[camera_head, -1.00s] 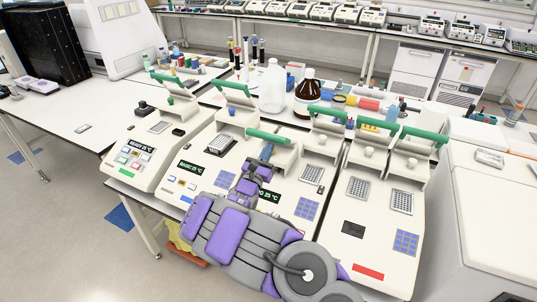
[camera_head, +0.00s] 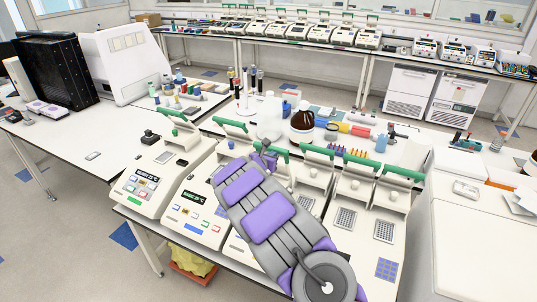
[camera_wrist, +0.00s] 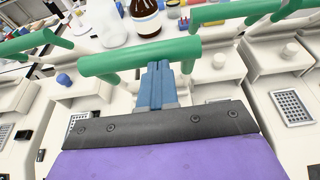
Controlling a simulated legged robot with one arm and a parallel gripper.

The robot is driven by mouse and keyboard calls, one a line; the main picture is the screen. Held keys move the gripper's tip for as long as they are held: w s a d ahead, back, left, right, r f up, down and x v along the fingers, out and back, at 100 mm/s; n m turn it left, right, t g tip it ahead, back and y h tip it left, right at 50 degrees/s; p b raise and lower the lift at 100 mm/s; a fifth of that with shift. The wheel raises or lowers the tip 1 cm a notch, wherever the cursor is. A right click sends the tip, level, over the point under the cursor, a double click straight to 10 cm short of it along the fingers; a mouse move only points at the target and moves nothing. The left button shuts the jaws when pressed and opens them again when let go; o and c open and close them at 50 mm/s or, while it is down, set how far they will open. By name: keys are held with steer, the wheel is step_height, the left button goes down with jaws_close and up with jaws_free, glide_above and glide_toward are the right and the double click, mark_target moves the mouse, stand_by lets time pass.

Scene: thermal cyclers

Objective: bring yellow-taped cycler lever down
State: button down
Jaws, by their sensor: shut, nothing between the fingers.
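A row of white cyclers with green lever bars stands on the bench. My gripper (camera_head: 265,152) is at the green lever (camera_head: 276,147) of a middle cycler. In the wrist view my shut blue fingers (camera_wrist: 157,82) hold nothing and reach up to that green lever (camera_wrist: 115,63), at or just under its bar; I cannot tell whether they touch. My arm hides much of this cycler's front, so its tape is not visible. I make out no yellow tape clearly on any cycler.
Neighbouring levers (camera_head: 230,124) and (camera_head: 317,149) flank my gripper closely. A clear jug (camera_head: 270,122) and a brown bottle (camera_head: 302,122) stand behind the cyclers. A white cabinet (camera_head: 470,235) is at the right. The bench at the left (camera_head: 95,155) is mostly clear.

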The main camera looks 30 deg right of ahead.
steer(key=shift+g+y, duration=0.3)
steer(key=shift+y, duration=0.2)
steer(key=shift+w+d+r+p, duration=0.4)
steer(key=shift+w+d+p, duration=0.35)
steer(key=shift+p, duration=0.4)
steer(key=shift+w+d+r+p, duration=0.45)
steer(key=shift+d+p, duration=0.45)
steer(key=shift+p, duration=0.25)
steer(key=shift+f, duration=0.1)
steer(key=shift+a+f, duration=0.15)
steer(key=shift+a, duration=0.1)
steer(key=s+a+b, duration=0.2)
steer(key=s+a, duration=0.1)
glide_toward(276, 148)
steer(key=shift+s+a+b, duration=0.4)
steer(key=shift+s+a, duration=0.6)
steer(key=shift+a, duration=0.05)
